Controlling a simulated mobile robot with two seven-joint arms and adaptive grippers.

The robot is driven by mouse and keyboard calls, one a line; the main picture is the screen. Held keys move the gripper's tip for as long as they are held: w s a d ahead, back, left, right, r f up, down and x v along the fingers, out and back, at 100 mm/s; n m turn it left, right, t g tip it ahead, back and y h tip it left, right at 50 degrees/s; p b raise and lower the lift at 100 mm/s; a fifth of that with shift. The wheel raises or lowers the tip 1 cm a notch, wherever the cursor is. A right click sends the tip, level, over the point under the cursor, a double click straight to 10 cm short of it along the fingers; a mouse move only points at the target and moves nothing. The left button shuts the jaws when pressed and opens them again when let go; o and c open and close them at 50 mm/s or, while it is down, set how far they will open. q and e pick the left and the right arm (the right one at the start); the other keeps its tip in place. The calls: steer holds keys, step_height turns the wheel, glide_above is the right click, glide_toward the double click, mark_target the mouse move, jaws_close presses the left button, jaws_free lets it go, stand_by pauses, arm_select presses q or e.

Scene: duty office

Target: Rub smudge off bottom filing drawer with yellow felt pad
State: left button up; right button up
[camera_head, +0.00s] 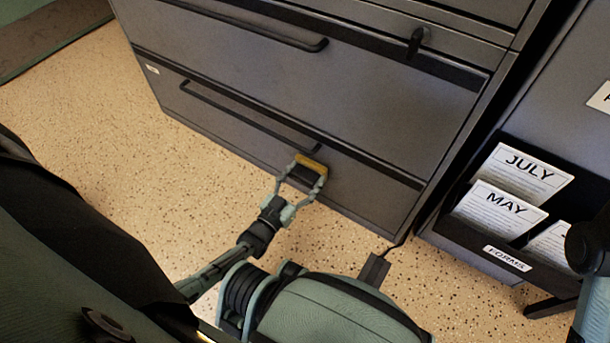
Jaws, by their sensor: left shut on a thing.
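The grey filing cabinet's bottom drawer (366,196) is closed, low above the floor, with a long dark bar handle (245,115). My left gripper (305,177) is shut on the yellow felt pad (311,164), below the right end of that handle. The pad is at the drawer's front; I cannot tell whether it touches. A dark patch shows beside the pad, but I cannot tell smudge from shadow. My right gripper is out of view.
A drawer above has a similar handle (250,32) and a dark latch-like knob (416,42). At right, a black holder labelled FORMS (508,258) carries JULY (527,170) and MAY (498,210) papers. The speckled floor (95,135) at left is clear.

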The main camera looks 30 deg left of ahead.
arm_select(q)
steer(key=shift+s+f, duration=0.45)
steer(key=shift+f, duration=0.3)
steer(key=shift+w+a+r+b, duration=0.1)
steer(key=shift+w+a+b, duration=0.05)
steer(key=shift+a, duration=0.45)
steer(key=shift+w+a+r+b, duration=0.1)
steer(key=shift+w+a+b, duration=0.05)
steer(key=shift+a, duration=0.45)
steer(key=a, duration=0.3)
steer(key=shift+w+a+r+b, duration=0.1)
steer(key=shift+w+a+b, duration=0.15)
steer(key=shift+w+b, duration=0.15)
steer(key=s+p, duration=0.1)
steer(key=s, duration=0.5)
steer(key=shift+a+p, duration=0.25)
steer(key=shift+p, duration=0.05)
steer(key=shift+s, duration=0.1)
steer(key=shift+s+a, duration=0.1)
steer(key=shift+s, duration=1.35)
